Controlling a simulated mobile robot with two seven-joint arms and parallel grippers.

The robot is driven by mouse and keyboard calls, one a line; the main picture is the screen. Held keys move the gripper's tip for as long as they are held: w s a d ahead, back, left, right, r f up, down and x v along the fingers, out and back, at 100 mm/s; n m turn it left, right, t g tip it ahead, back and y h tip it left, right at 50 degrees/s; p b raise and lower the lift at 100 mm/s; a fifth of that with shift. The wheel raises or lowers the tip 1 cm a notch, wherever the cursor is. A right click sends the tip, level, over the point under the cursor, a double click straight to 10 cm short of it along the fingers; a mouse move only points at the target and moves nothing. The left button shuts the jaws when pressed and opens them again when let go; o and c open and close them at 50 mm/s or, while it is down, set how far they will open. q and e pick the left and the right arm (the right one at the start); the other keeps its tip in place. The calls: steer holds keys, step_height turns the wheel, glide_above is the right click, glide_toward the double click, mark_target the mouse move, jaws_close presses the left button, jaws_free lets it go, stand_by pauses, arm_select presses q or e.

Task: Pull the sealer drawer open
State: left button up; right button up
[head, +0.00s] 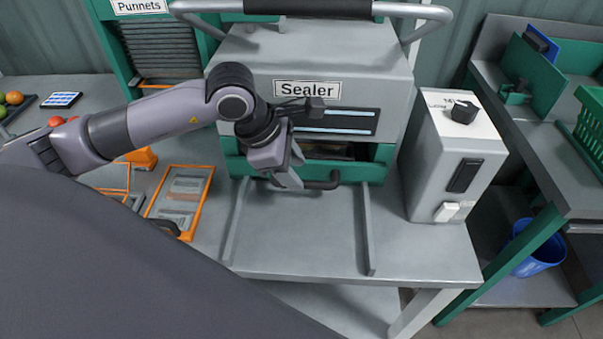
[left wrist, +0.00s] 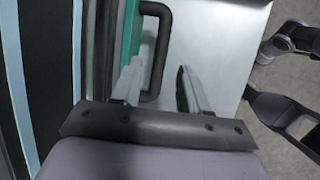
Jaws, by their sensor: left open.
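The sealer (head: 310,65) is a grey machine with a "Sealer" label and a dark panel with light bars. Its drawer (head: 358,171) has a green front low on the machine and looks shut. The dark bar handle (head: 327,183) stands out from that front; it also shows in the left wrist view (left wrist: 164,45). My left gripper (head: 291,178) is open at the left end of the handle. In the left wrist view its fingers (left wrist: 158,70) lie either side of the handle bar, with gaps; contact cannot be told.
Two rails (head: 366,232) run forward on the bare grey bench below the drawer. A grey control box (head: 455,150) with a knob and switch stands to the right. Orange-rimmed trays (head: 205,205) lie to the left. A blue bin (head: 540,255) stands under the right bench.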

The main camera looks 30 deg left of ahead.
mark_target(301, 178)
arm_select(q)
steer(key=shift+x, duration=1.85)
steer(key=shift+r, duration=0.1)
steer(key=shift+c, duration=0.2)
jaws_close()
